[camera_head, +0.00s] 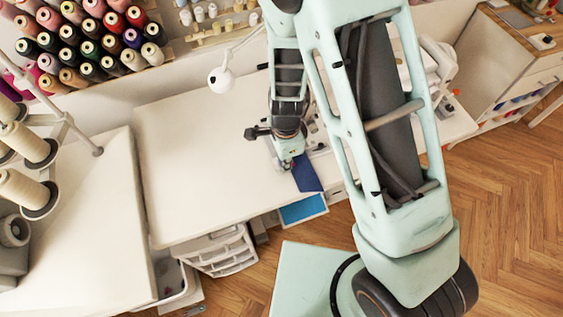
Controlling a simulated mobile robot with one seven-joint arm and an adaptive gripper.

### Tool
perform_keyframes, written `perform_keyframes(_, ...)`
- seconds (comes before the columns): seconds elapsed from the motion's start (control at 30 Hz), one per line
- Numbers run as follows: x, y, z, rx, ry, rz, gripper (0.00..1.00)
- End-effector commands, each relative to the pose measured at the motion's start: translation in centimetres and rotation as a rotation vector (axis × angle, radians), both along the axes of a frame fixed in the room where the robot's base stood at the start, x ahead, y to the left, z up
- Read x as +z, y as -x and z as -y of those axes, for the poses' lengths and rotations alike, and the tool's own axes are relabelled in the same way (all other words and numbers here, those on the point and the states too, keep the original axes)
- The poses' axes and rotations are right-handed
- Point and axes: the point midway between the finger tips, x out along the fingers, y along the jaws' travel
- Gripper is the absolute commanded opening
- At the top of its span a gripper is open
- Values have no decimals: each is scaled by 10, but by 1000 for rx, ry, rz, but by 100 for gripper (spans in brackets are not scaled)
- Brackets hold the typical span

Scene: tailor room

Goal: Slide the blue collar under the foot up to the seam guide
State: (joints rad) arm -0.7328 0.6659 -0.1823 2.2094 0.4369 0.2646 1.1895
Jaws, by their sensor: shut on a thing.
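The dark blue collar (307,175) lies at the right part of the white sewing table, by its front edge. My gripper (287,165) is low over the table at the collar's left end and is shut on it. The gripper's fingertips are small here and partly merge with the collar. The sewing machine (440,62) shows only in part behind my arm, as pale pieces to the right. Its foot and the seam guide are hidden or too small to tell.
The white table (190,150) is clear left of my gripper. A white lamp (221,80) leans over its back. Thread cones (22,140) stand at the left. An open blue-lined drawer (303,210) juts out below the collar, beside a white drawer unit (222,252).

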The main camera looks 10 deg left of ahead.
Motion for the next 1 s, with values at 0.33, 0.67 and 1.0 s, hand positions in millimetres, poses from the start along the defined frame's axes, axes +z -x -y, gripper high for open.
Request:
perform_keyframes(0.33, 0, 0, 0, 0, 0, 0, 28)
perform_keyframes(0.67, 1, 0, 0, 0, -1, 1, 31)
perform_keyframes(1.0, 42, 0, -1, 3, -3, 4, 31)
